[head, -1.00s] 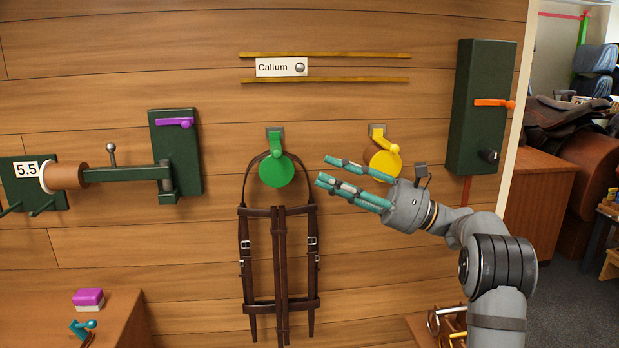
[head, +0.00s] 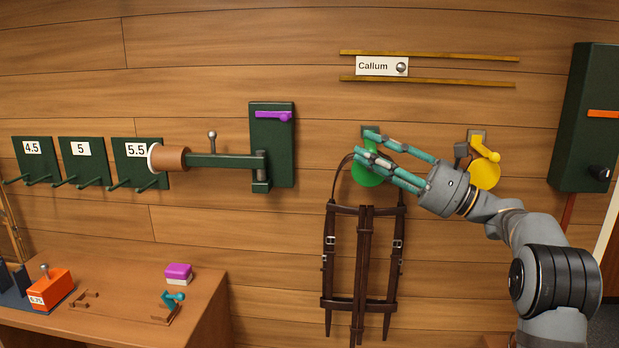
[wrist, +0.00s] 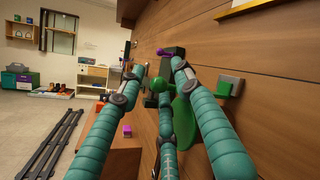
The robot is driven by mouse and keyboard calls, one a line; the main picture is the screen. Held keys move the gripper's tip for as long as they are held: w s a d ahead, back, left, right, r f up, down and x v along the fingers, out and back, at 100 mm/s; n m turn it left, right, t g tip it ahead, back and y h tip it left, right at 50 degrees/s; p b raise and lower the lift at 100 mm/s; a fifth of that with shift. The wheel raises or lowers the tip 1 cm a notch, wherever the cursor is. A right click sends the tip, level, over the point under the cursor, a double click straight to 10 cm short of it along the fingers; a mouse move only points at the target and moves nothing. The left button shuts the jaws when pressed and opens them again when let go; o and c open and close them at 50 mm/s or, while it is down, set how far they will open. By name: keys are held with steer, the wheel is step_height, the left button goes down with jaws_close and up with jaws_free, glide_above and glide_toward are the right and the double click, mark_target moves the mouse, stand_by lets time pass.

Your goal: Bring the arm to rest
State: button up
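My gripper (head: 377,150) has teal fingers and a grey palm. In the head view it overlaps the green hook (head: 366,176) on the wall; I cannot tell from there whether it touches. In the wrist view my gripper (wrist: 155,90) has its fingers spread apart with nothing held between them. The green hook's disc (wrist: 186,120) shows behind the fingers there, partly hidden. The dark brown bridle (head: 365,265) hangs from the green hook. The yellow hook (head: 486,174) is to the right, partly behind my wrist, with nothing visible hanging on it.
A green post with a purple lever (head: 271,145) carries a swing arm at left. A green box with an orange lever (head: 590,120) is at the right. The Callum name plate (head: 380,66) is above. A wooden bench (head: 205,310) with small items stands lower left.

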stand_by(0.3)
steer(key=shift+s+d+f, duration=0.15)
steer(key=shift+d+f, duration=0.2)
steer(key=shift+d, duration=0.15)
steer(key=v, duration=1.1)
steer(key=x, duration=1.2)
steer(key=shift+a+r, duration=0.15)
steer(key=shift+a, duration=0.1)
steer(key=shift+d+r+p, duration=0.25)
steer(key=shift+r+p, duration=0.4)
steer(key=shift+p, duration=0.3)
steer(key=shift+s+r+p, duration=0.2)
steer(key=shift+r+p, duration=0.05)
steer(key=shift+p, duration=0.2)
steer(key=shift+w+a+f, duration=0.1)
steer(key=shift+f, duration=0.15)
